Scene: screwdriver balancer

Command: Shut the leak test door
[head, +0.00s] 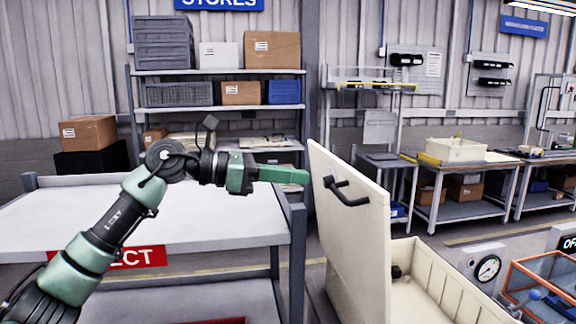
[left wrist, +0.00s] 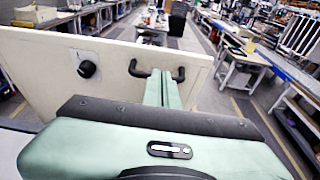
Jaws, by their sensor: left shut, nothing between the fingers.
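The leak test door (head: 350,225) is a cream panel that stands up open, roughly vertical, beside a cream open box (head: 445,280). A black handle (head: 347,190) is on the door's face. My left gripper (head: 306,177) is shut with nothing in it, and its tips are close to the door's left upper edge. In the left wrist view the door (left wrist: 50,75) spans the upper left, and the black handle (left wrist: 157,72) lies just beyond the green fingers (left wrist: 160,88). Whether the fingers touch the door cannot be told. My right gripper is not in view.
A white-topped reject bench (head: 190,215) stands under my left arm. A dial gauge (head: 488,268) and an orange-framed box (head: 540,275) are right of the cream box. Shelves (head: 220,108) with boxes and a workbench (head: 470,170) stand behind.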

